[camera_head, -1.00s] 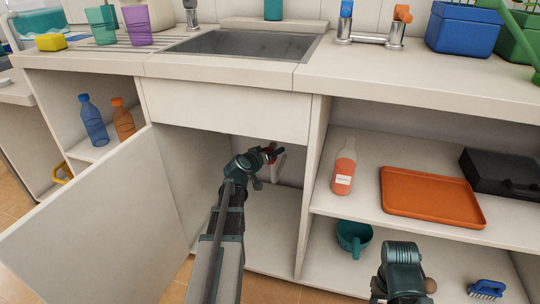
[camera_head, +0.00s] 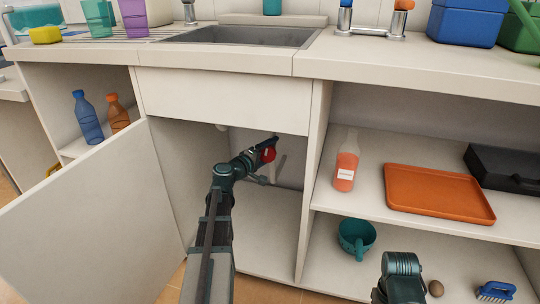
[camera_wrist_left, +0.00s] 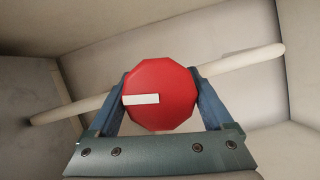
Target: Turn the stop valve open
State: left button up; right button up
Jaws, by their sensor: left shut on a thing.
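The stop valve has a red many-sided knob with a white bar mark (camera_wrist_left: 163,95), set on a pale pipe (camera_wrist_left: 240,62) inside the open cupboard under the sink. In the left wrist view the white mark points left, nearly along the pipe. My left gripper (camera_wrist_left: 163,98) has its two fingers against the knob's left and right sides, shut on it. In the head view the red knob (camera_head: 268,154) shows at the tip of my left gripper (camera_head: 265,152). My right arm (camera_head: 400,275) shows at the lower right; its fingertips are not visible.
The cupboard door (camera_head: 95,225) stands open at left. The sink (camera_head: 240,37) is above. The cupboard floor is clear.

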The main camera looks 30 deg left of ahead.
pick_arm(q)
jog(key=shift+n+t+b, duration=0.4)
jog(key=shift+n+b, duration=0.15)
jog(key=shift+n, duration=0.35)
jog(key=o, duration=1.1)
jog(key=shift+o, duration=0.2)
jog(key=shift+s, duration=0.1)
jog(key=s+a, duration=0.2)
jog(key=s, duration=1.1)
jog(key=shift+s, duration=0.3)
jog(key=shift+a, duration=0.1)
